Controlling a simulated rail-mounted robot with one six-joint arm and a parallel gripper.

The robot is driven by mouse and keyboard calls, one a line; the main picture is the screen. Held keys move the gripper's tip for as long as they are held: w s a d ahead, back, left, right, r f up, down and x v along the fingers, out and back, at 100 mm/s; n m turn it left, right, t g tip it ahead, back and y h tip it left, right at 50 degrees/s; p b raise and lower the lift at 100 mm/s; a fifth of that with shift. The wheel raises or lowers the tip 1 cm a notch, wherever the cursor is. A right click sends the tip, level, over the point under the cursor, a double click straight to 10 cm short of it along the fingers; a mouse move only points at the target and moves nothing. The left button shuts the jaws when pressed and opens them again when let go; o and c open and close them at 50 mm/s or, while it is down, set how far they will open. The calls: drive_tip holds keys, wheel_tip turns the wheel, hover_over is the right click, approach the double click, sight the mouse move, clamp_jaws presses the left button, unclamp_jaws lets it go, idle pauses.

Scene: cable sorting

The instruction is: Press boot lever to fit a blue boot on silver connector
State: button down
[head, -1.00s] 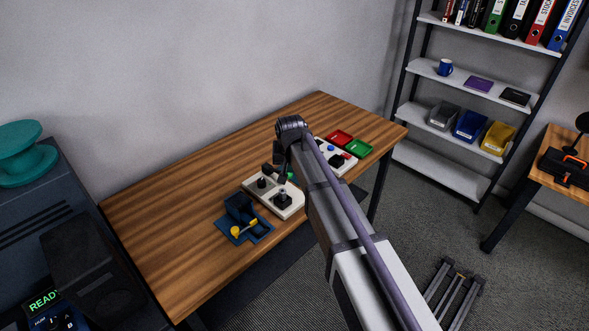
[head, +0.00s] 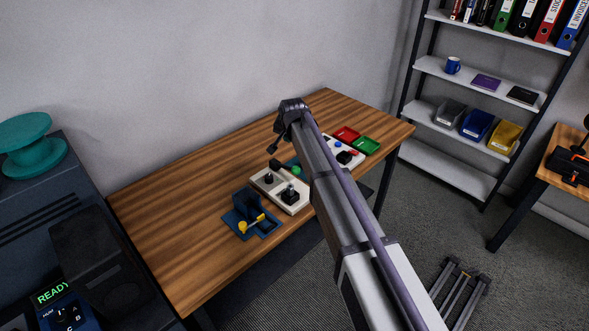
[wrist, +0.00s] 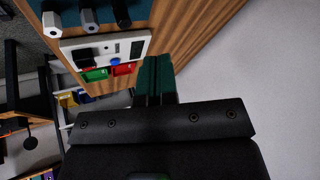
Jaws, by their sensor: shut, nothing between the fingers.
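The dark blue fixture (head: 238,217) with a yellow-handled lever (head: 251,224) sits at the near edge of the wooden table in the head view. My gripper (head: 273,148) is above and beyond the cream panel, apart from the lever. In the wrist view its green fingers (wrist: 157,80) are together, with nothing between them. I cannot make out a blue boot or identify the silver connector. Several posts with hexagonal ends (wrist: 87,16) show at the top of the wrist view.
A cream panel (head: 267,192) with black fittings stands right of the blue fixture. Farther right are a white panel (head: 335,152) with buttons, a red tray (head: 346,134) and a green tray (head: 367,146). The left part of the table (head: 165,222) is clear.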

sight(296, 167)
drive_tip(key=f+b, duration=0.2)
drive_tip(key=s+d+f+b, duration=0.1)
drive_tip(key=f+b, duration=0.1)
drive_tip(key=f, duration=0.1)
drive_tip(key=f+b, duration=0.2)
drive_tip(key=shift+s+d+f, duration=0.15)
drive_tip(key=shift+s+d, duration=0.1)
drive_tip(key=shift+d, duration=0.05)
drive_tip(key=shift+b, duration=0.3)
idle(1.3)
drive_tip(key=shift+s+d+f, duration=0.1)
drive_tip(key=shift+f, duration=0.25)
drive_tip(key=shift+s+d+f+b, duration=0.2)
drive_tip(key=shift+f+b, duration=0.7)
drive_tip(key=shift+b, duration=0.1)
drive_tip(key=shift+s+d+f+b, duration=0.15)
drive_tip(key=shift+d+f+b, duration=0.05)
drive_tip(key=shift+f+b, duration=0.75)
idle(1.3)
drive_tip(key=shift+r, duration=0.2)
idle(0.3)
drive_tip(key=shift+w+a+r+p, duration=0.15)
drive_tip(key=shift+r+p, duration=0.55)
drive_tip(key=shift+w+a+r+p, duration=0.15)
drive_tip(key=shift+r+p, duration=0.5)
drive_tip(key=shift+p, duration=0.05)
drive_tip(key=shift+w+a+r+p, duration=0.15)
drive_tip(key=shift+r+p, duration=0.55)
